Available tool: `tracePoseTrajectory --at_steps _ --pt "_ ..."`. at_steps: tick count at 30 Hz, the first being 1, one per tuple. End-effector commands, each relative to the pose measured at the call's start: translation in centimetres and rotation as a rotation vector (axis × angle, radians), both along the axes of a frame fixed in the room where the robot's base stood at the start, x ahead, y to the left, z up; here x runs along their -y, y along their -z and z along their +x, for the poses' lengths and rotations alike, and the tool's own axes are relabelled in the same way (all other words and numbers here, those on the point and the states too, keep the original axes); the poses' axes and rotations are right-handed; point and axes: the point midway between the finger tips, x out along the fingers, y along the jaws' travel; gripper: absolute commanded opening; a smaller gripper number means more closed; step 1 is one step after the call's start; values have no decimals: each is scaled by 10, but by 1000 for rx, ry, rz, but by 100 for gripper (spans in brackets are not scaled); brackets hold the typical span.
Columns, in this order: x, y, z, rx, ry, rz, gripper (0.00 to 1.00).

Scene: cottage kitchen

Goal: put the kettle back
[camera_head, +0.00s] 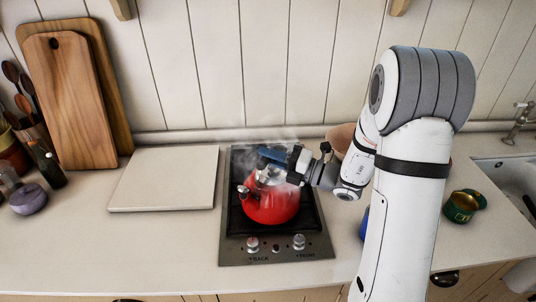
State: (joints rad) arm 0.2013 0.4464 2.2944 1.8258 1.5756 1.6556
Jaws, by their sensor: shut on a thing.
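A red kettle (270,205) with a silver lid and a small spout on its left is at the front part of a dark two-zone hob (232,250). Pale steam rises around and behind it. My gripper (284,160) comes in from the right and is shut at the kettle's blue handle (268,154), above the lid. The fingertips are small and partly hidden by steam. I cannot tell whether the kettle's base touches the hob. The hob's two front knobs are labelled BACK (253,244) and FRONT (299,242).
A pale flat board (165,180) lies left of the hob. Wooden cutting boards (75,100) lean on the wall at left. A purple pot (28,199) and bottles stand far left. A bowl (342,138) is partly behind my arm. A green tin (462,206) and sink (510,175) are at right.

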Motion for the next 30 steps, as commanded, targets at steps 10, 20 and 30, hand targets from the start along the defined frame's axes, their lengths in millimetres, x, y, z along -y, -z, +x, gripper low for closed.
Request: tracePoseTrajectory --at_steps 10,20,30 --pt "1 3 0 0 1 0 35" --pt "1 2 0 0 1 -1 42" --pt "43 6 -18 -1 8 0 42"
